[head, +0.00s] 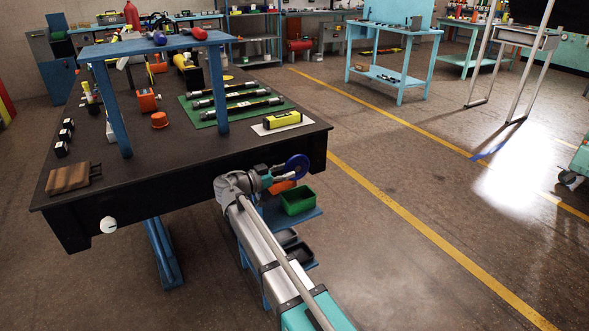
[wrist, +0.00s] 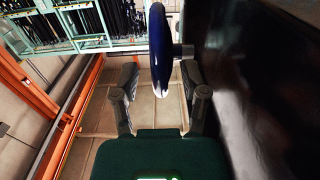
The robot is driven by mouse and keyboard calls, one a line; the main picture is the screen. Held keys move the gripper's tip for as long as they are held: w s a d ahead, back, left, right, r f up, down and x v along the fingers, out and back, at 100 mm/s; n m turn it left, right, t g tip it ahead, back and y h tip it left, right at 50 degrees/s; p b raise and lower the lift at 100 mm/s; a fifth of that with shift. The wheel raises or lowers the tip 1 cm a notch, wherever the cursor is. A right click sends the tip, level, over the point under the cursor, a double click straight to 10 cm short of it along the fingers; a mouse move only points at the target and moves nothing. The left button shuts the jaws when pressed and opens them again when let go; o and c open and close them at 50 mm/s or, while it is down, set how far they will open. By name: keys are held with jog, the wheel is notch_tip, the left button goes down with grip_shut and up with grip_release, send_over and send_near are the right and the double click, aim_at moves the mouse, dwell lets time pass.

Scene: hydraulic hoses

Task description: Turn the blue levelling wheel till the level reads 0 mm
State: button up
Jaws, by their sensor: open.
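The blue levelling wheel (head: 298,167) is at the near right side of the black table. In the wrist view the wheel (wrist: 160,45) is seen nearly edge-on, on a short shaft from a dark face at the right. My gripper (wrist: 159,72) is open, with one finger on each side of the wheel's near rim and gaps visible on both sides. In the head view my gripper (head: 284,180) is at the wheel, partly hidden by my arm. The yellow level (head: 282,119) lies on a white sheet near the table's right corner. Its reading is too small to make out.
The black table (head: 190,150) carries a blue raised stand (head: 150,45), a green mat with hoses (head: 207,116) and an orange piece (head: 160,120). A green bin (head: 298,200) sits below my gripper. The floor to the right is open.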

aim_at(294, 168)
jog(key=shift+x, duration=1.6)
grip_shut()
